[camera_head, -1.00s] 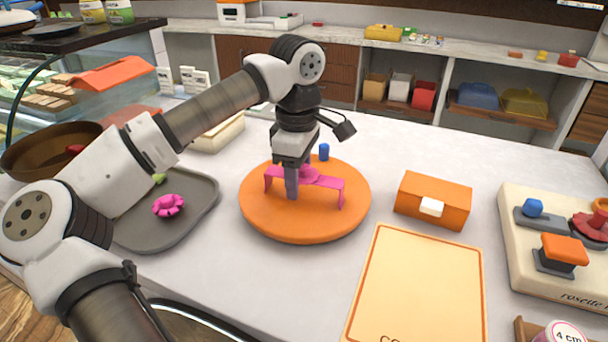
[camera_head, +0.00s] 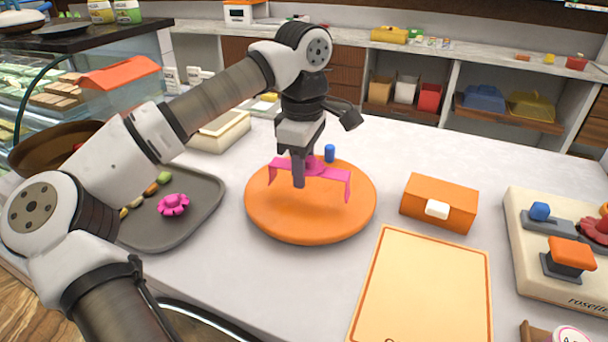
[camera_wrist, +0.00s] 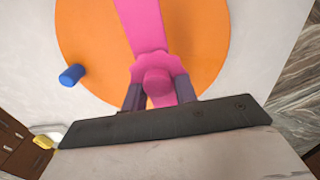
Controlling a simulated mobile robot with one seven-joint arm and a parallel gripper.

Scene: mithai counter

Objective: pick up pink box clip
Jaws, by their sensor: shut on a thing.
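The pink box clip (camera_head: 325,170) is a long flat bar with downturned ends and a scalloped knob in its middle. My gripper (camera_head: 299,180) is shut on the clip near its knob, over the round orange board (camera_head: 310,225). In the head view the clip's legs hang above the board's surface. In the wrist view the clip (camera_wrist: 145,25) runs up the picture from the jaws (camera_wrist: 160,95), which stand on both sides of the knob. The finger hides part of the clip in the head view.
A blue peg (camera_head: 329,153) stands behind the board. An orange box (camera_head: 438,203) with a white clasp and a cream mat (camera_head: 425,290) lie to the right. A grey tray (camera_head: 200,210) with a pink flower-shaped piece (camera_head: 173,204) lies to the left.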

